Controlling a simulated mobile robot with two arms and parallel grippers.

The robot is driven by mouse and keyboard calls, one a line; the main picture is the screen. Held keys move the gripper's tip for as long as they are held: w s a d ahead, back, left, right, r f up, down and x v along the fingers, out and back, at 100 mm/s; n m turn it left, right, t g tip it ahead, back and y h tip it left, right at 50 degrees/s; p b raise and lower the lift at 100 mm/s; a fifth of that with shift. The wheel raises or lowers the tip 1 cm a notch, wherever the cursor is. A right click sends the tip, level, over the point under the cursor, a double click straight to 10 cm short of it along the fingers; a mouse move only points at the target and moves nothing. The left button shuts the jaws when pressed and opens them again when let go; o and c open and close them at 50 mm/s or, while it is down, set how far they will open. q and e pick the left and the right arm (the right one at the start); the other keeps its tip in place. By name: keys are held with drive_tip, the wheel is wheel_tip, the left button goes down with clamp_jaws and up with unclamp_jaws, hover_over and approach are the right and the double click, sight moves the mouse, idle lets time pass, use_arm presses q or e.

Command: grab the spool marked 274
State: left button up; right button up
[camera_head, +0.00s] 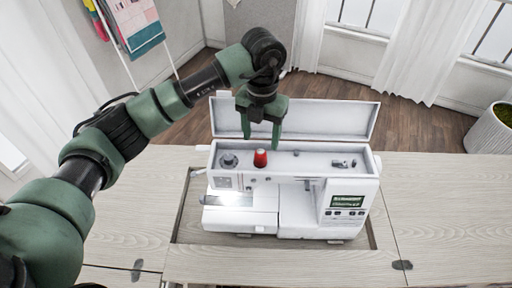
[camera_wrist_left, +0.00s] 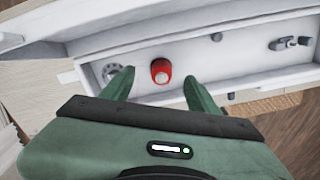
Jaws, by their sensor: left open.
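A red spool (camera_head: 261,158) stands upright in the open top compartment of the white sewing machine (camera_head: 300,195). My right gripper is in neither view.
The machine's lid (camera_head: 310,117) is raised behind the compartment. A round dial (camera_head: 229,160) is left of the spool, and small metal parts (camera_head: 343,163) are to the right. The wooden table (camera_head: 435,215) is clear on the right. A planter (camera_head: 492,130) stands beyond it.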

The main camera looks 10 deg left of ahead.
sight(260, 152)
use_arm(q)
drive_tip(key=shift+s+d+f+p, duration=0.2)
drive_tip(key=shift+s+f+p, duration=0.25)
drive_tip(key=shift+f+p, duration=0.15)
drive_tip(key=shift+s+d+f+p, duration=0.15)
drive_tip(key=shift+s+f+p, duration=0.25)
drive_tip(key=shift+f+p, duration=0.2)
drive_tip(key=f, duration=0.2)
drive_tip(key=f+p, duration=0.1)
drive_tip(key=shift+w+a, duration=0.3)
drive_tip(key=shift+d+f, duration=0.1)
drive_tip(key=shift+f, duration=0.25)
drive_tip(key=c, duration=1.1)
clamp_jaws()
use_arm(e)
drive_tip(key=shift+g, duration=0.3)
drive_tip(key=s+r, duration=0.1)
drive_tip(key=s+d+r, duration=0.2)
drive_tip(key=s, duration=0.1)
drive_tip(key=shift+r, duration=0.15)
